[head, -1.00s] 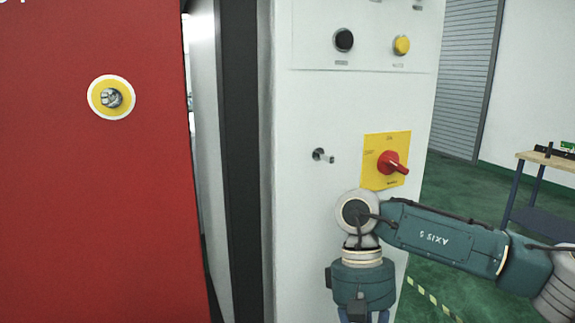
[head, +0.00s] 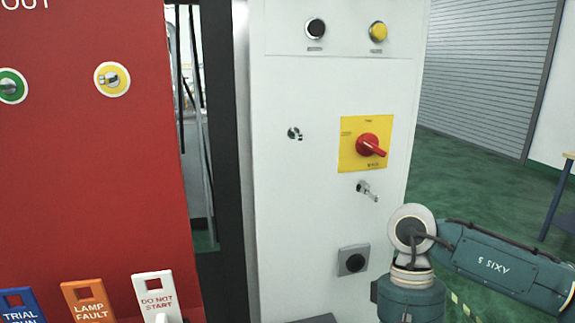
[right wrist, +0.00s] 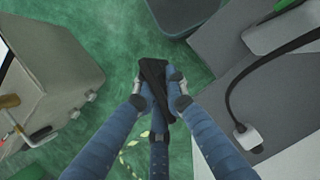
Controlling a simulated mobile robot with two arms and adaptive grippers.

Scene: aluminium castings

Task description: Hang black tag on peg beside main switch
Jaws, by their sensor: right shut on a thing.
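The main switch (head: 368,146) is a red rotary handle on a yellow plate on a white cabinet front. A short metal peg (head: 368,191) sticks out just below the plate. A second small metal fitting (head: 295,133), seen nearly end-on, sits left of the plate. My right gripper (right wrist: 160,92) is shut on the black tag (right wrist: 152,74), seen in the right wrist view with green floor beneath it. In the head view only my right arm shows, low at the right; its gripper is out of frame. My left gripper is not in view.
A red board (head: 90,150) at the left carries blue (head: 18,303), orange (head: 88,300) and white (head: 153,293) tags. A grey box with a black knob (head: 353,260) is lower on the cabinet. A bench leg (head: 556,207) stands at the far right.

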